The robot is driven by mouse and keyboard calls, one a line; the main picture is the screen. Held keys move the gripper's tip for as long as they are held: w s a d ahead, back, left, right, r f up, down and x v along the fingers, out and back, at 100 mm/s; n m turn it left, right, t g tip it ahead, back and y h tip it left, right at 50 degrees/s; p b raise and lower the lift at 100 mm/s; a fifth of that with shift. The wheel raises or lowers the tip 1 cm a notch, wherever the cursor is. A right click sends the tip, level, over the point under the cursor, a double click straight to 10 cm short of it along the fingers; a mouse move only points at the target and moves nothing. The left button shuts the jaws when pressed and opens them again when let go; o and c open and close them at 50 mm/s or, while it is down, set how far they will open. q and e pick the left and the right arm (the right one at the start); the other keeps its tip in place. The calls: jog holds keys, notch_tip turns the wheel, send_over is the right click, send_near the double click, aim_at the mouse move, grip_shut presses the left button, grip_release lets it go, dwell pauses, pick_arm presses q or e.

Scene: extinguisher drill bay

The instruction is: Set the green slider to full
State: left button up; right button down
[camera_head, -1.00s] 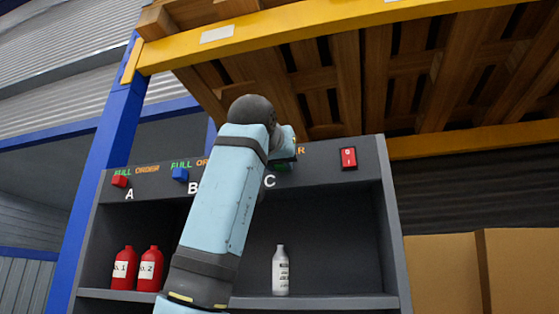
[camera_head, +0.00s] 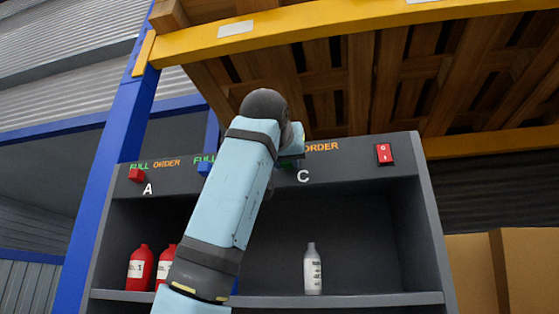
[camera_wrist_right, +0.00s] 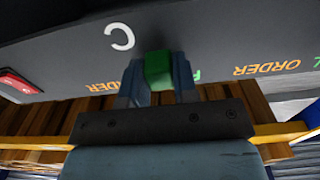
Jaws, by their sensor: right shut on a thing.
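The green slider (camera_wrist_right: 158,70) sits on the dark panel by the letter C. My right gripper (camera_wrist_right: 158,78) is shut on it, one finger on each side, in the right wrist view. That view is upside down; a green letter F shows on one side of the slider and orange ORDER lettering on the other. In the head view my right arm hides most of the gripper and slider, and C's FULL label. The red slider (camera_head: 136,175) is under FULL at A. My left gripper is not in view.
A red rocker switch (camera_head: 384,154) is at the panel's right. Red extinguishers (camera_head: 141,267) and a white bottle (camera_head: 313,268) stand on the shelf below. A yellow beam (camera_head: 330,22) and wooden pallets hang close above the panel.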

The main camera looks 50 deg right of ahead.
jog(key=shift+r, duration=0.1)
jog(key=c, duration=0.9)
grip_release()
jog(key=shift+a, duration=0.1)
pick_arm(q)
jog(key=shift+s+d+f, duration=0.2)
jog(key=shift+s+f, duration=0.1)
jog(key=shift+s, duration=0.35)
pick_arm(e)
jog(key=shift+w+a, duration=0.1)
jog(key=shift+w, duration=0.1)
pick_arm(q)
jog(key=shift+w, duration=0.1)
pick_arm(e)
jog(key=shift+s, duration=0.15)
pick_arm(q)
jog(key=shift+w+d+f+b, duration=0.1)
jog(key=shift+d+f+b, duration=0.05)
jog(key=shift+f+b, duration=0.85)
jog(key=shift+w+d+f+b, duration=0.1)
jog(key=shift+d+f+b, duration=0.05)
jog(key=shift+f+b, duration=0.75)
pick_arm(e)
jog(key=shift+v, duration=6.9)
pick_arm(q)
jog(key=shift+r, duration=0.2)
